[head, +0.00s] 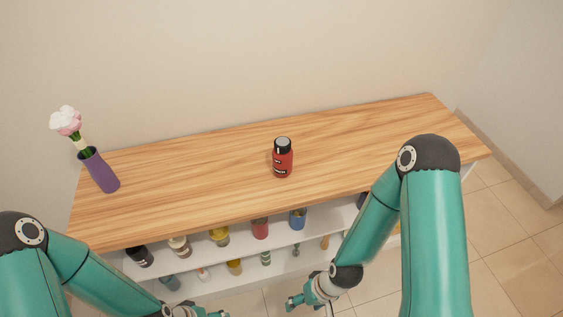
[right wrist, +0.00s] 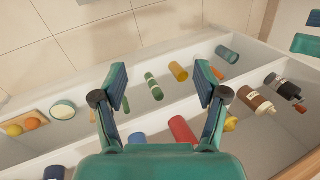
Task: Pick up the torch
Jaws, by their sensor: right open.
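A small dark item (head: 296,248), probably the torch, stands on the lower shelf of the cabinet. In the right wrist view it seems to be the dark green piece (right wrist: 126,104) beside the left finger, partly hidden by it. I cannot be sure of its identity. My right gripper (head: 311,296) is open and empty in front of the shelves. Its fingers frame a green cylinder with a pale band (right wrist: 153,86), apart from it. My left gripper (head: 200,313) shows only partly at the bottom edge; its jaws are unclear.
The upper shelf holds a red cylinder (head: 260,228), a blue cup (head: 297,218) and several bottles. A yellow cylinder (right wrist: 178,71) stands beside the green one. A red jar (head: 283,160) and a purple vase (head: 101,172) stand on the wooden top (head: 205,165). Tiled floor lies in front.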

